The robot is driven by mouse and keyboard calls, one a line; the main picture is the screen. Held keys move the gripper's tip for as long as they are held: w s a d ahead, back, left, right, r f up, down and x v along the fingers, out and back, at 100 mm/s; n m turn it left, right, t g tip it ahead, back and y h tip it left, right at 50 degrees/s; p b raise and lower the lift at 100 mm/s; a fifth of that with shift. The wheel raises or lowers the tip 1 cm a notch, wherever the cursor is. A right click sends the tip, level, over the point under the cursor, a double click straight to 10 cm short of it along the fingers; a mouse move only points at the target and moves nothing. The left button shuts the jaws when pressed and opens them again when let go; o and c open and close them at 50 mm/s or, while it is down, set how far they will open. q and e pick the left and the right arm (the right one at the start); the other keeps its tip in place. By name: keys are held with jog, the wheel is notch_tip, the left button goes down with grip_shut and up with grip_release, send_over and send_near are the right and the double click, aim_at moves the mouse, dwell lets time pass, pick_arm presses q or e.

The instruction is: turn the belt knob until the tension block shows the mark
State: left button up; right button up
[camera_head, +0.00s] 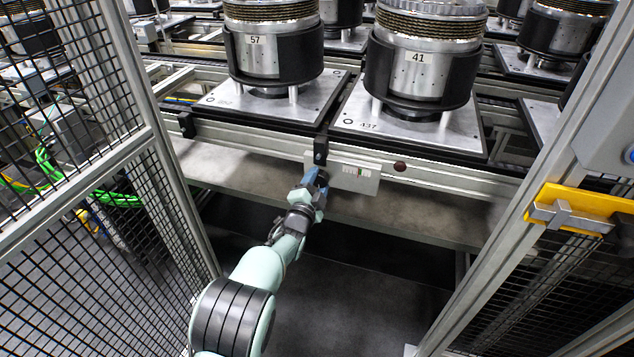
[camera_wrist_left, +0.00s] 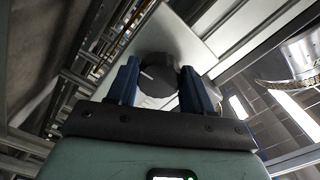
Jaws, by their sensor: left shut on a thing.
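The belt knob (camera_wrist_left: 158,78) is dark and round with a white line on its face, and it stands on a light plate. My left gripper (camera_wrist_left: 158,88) has its two blue fingers on either side of the knob and is shut on it. In the head view my left gripper (camera_head: 316,178) reaches the conveyor's front rail and hides the knob. The exact reading is too small to tell. My right gripper is not in view.
Pallets with clutch units, numbered 57 (camera_head: 254,60) and 41 (camera_head: 418,75), stand on the conveyor behind. A dark red round button (camera_head: 400,166) sits on the rail. Mesh fence panels (camera_head: 85,150) flank my arm on the left. A yellow latch (camera_head: 580,208) is on the right post.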

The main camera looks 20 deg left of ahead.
pick_arm(q)
jog(key=shift+m+p, duration=0.3)
jog(key=shift+m, duration=1.8)
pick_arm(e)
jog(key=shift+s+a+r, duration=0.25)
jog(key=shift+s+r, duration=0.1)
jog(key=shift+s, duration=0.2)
pick_arm(q)
jog(key=o, duration=1)
jog(key=shift+o, duration=0.2)
jog(key=s+p, duration=0.2)
jog(key=s, duration=1.1)
jog(key=shift+s+a, duration=0.2)
jog(key=shift+a, duration=0.05)
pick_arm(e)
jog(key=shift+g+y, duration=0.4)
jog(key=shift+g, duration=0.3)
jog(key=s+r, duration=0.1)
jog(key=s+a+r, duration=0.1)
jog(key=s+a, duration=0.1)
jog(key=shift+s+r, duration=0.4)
